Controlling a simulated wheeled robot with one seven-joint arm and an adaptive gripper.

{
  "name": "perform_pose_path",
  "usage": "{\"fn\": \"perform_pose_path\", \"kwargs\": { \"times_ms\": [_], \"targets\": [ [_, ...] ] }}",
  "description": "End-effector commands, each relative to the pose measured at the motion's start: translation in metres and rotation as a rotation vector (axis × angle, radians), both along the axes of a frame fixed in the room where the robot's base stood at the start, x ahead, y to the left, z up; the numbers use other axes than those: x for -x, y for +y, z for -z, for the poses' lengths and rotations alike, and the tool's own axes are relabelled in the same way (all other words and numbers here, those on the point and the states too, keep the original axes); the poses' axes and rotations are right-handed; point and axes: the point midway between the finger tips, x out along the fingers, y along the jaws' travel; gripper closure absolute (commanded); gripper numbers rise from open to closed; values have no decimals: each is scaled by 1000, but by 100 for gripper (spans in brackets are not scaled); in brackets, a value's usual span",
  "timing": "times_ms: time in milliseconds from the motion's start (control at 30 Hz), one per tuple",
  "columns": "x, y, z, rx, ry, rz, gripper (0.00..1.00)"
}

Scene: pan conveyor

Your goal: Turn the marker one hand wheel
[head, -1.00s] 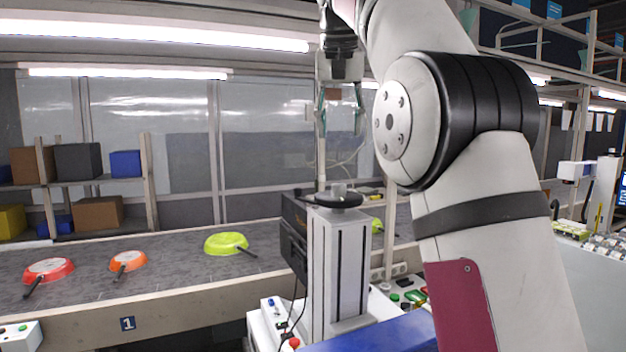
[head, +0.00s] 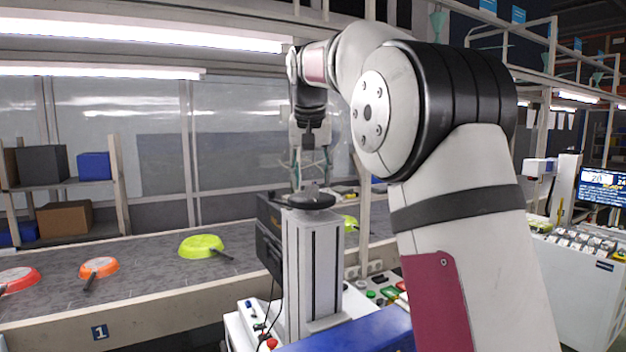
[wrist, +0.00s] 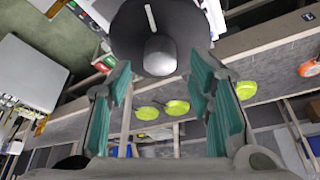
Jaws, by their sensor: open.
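The hand wheel (head: 318,203) is a black disc with a grey knob in its middle, lying flat on top of a white column (head: 312,265). In the wrist view the wheel (wrist: 128,35) is at the top middle, with a short white mark on its face and the rounded grey knob (wrist: 160,58) below the mark. My gripper (head: 312,168) points down just above the wheel. Its teal-padded fingers are open and empty, and in the wrist view they (wrist: 163,95) stand wide to either side of the knob. Whether a fingertip touches the wheel cannot be told.
A conveyor (head: 140,262) runs behind the column with a green pan (head: 200,246), an orange pan (head: 98,267) and a red pan (head: 18,279). A dark box (head: 268,240) is at the column's left. A control panel (head: 375,290) with buttons stands at its right.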

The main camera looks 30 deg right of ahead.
Motion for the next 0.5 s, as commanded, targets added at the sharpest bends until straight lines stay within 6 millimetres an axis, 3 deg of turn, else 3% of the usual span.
{"fn": "perform_pose_path", "kwargs": {
  "times_ms": [200, 500],
  "targets": [
    [-5, -3, 15, -1, 1, 0, 53],
    [-6, -3, 16, 0, 0, 0, 53]
  ]
}}
